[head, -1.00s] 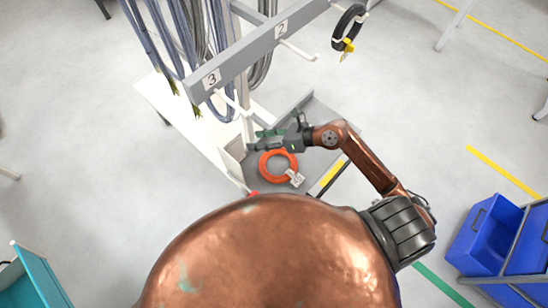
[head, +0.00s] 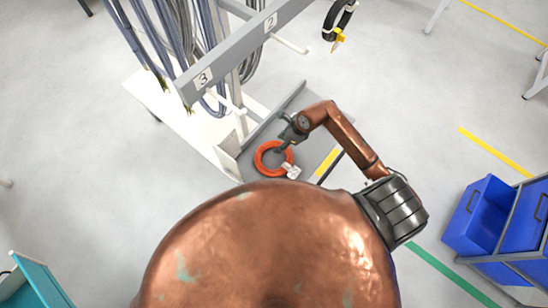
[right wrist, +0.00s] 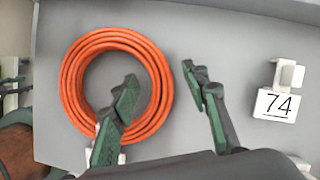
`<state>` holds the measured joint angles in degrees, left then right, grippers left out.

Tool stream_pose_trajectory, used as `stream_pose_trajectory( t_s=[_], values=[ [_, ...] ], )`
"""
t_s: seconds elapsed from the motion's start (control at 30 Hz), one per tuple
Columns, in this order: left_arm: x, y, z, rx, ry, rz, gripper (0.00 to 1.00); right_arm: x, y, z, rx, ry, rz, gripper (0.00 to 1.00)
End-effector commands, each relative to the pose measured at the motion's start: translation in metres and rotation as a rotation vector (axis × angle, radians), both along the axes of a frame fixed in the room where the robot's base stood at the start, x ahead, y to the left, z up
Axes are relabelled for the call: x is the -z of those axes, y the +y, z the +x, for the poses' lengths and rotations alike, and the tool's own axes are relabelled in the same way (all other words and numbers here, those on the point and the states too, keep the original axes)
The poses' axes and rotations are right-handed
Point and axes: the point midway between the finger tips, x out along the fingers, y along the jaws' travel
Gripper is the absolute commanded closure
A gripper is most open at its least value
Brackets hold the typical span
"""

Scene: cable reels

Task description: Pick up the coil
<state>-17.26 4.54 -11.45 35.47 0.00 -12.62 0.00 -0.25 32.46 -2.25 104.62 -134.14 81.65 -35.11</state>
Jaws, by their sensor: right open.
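The orange coil (head: 260,156) lies flat on a grey shelf (head: 312,112) at the foot of the rack, with a white tag (head: 291,171) at its lower right. It shows as a ring of several turns in the right wrist view (right wrist: 75,78). My right gripper (head: 284,143) is over the coil's upper right side. In the right wrist view my right gripper (right wrist: 162,82) is open. One finger overlaps the coil's open middle and the other is outside the ring, with the coil's right side between them. Contact cannot be told. My left gripper is not in view.
A grey rail (head: 225,58) with labels 3 and 2 and hanging grey cables is above the shelf. A black coil (head: 338,20) hangs at the top. A white label reading 74 (right wrist: 275,105) is right of the coil. Blue bins (head: 480,215) stand at the right.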

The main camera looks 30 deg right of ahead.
Motion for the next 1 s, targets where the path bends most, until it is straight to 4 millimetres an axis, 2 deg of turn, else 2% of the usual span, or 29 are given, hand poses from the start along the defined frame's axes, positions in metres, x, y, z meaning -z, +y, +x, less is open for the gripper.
stream_pose_trajectory(
  t_s=[0.1,0.33,0.9,1.0],
  values=[
    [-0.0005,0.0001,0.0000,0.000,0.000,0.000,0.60,0.0078,0.0018,0.0021,0.002,-0.001,0.001,0.58],
    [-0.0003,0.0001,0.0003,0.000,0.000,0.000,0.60,0.0091,0.0014,0.0022,0.002,-0.001,-0.001,0.58],
    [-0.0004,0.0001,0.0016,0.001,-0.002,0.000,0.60,0.0086,0.0016,0.0023,0.002,-0.002,0.000,0.97],
    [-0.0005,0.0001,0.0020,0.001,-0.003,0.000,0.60,0.0086,0.0016,0.0023,0.002,-0.002,0.000,1.00]
  ],
)
